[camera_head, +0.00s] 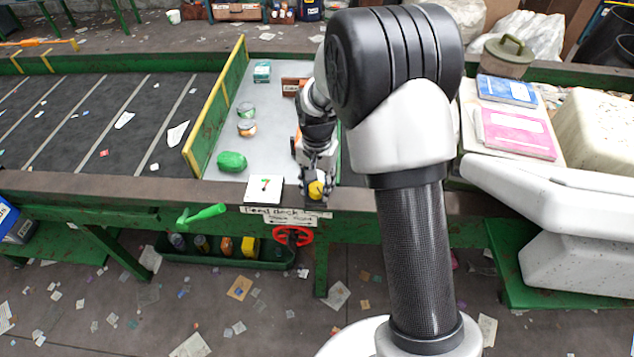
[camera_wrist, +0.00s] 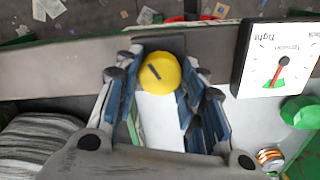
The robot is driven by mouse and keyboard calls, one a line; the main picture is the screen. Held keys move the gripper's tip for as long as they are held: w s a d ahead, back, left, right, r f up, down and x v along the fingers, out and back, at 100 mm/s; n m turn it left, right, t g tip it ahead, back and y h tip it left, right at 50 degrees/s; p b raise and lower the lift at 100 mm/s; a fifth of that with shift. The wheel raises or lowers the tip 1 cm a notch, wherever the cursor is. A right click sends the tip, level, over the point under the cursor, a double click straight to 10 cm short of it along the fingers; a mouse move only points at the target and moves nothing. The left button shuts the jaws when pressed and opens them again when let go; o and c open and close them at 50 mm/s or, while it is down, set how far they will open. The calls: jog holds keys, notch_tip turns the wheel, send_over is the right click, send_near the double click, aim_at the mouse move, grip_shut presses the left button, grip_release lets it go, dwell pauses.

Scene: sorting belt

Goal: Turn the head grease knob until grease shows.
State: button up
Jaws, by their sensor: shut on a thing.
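A round yellow knob (camera_head: 316,189) sits at the near edge of the grey deck, right of a white gauge. In the wrist view the knob (camera_wrist: 160,72) shows from above, with a dark slanted mark on its top. My gripper (camera_head: 317,181) points down at it. In the wrist view my gripper's blue-padded fingers (camera_wrist: 160,88) stand on both sides of the knob and are shut on it. The knob's lower part and base are hidden, and I cannot make out any grease.
The gauge (camera_head: 264,189) has a red-and-dark needle. A green lever (camera_head: 202,214) and a red handwheel (camera_head: 293,236) are below the deck edge. A yellow-edged board (camera_head: 216,107) borders the dark belt.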

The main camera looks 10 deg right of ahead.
aim_at(317, 187)
jog(key=shift+m+p, duration=0.55)
jog(key=shift+m, duration=1.55)
jog(key=o, duration=1.1)
notch_tip(317, 187, up, 12)
jog(key=shift+r, duration=0.1)
